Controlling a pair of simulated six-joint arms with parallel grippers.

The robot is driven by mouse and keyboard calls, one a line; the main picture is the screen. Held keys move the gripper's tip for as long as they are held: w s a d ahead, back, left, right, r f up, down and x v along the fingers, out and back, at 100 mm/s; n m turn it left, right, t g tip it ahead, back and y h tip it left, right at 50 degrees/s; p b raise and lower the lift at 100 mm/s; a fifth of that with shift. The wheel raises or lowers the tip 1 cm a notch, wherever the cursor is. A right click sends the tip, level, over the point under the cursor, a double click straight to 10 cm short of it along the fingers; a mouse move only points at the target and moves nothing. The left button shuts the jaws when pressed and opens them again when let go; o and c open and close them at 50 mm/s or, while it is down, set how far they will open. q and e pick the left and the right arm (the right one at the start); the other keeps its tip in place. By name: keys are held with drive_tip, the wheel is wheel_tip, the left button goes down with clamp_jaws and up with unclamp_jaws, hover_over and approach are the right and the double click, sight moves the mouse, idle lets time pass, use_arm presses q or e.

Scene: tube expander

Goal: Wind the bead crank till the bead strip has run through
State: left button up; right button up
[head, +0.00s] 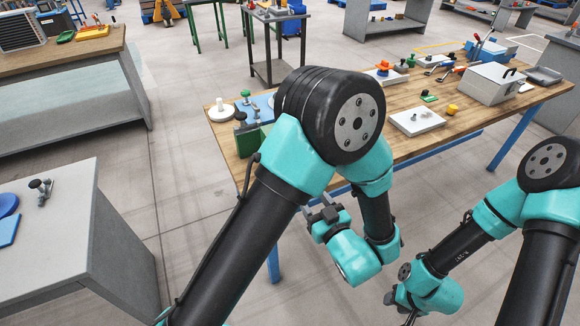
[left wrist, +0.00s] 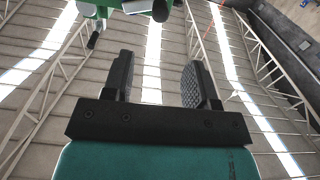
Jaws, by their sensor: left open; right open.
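I cannot pick out the bead crank or the bead strip for certain. A small green device (head: 249,101) stands at the left end of the wooden workbench (head: 447,134), partly hidden behind my left arm. My left gripper (head: 322,211) hangs in front of the bench, its open fingers pointing upward. In the left wrist view its two dark fingers (left wrist: 159,82) stand apart with nothing between them. A green part with black and pale pieces (left wrist: 115,6) shows at the top edge there; I cannot tell what it is. My right gripper (head: 398,303) is low at the bottom, open, small and partly cut off.
On the bench stand a grey metal box (head: 487,84), a white plate with a knob (head: 417,121), a yellow piece (head: 452,109) and several tools. A white disc (head: 221,112) lies at the left end. A grey cabinet (head: 75,235) stands at left; floor between is clear.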

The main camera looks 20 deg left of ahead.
use_arm(q)
drive_tip(key=x, duration=1.5)
drive_tip(key=shift+w+a, duration=0.1)
drive_tip(key=shift+c, duration=0.2)
drive_tip(key=c, duration=0.9)
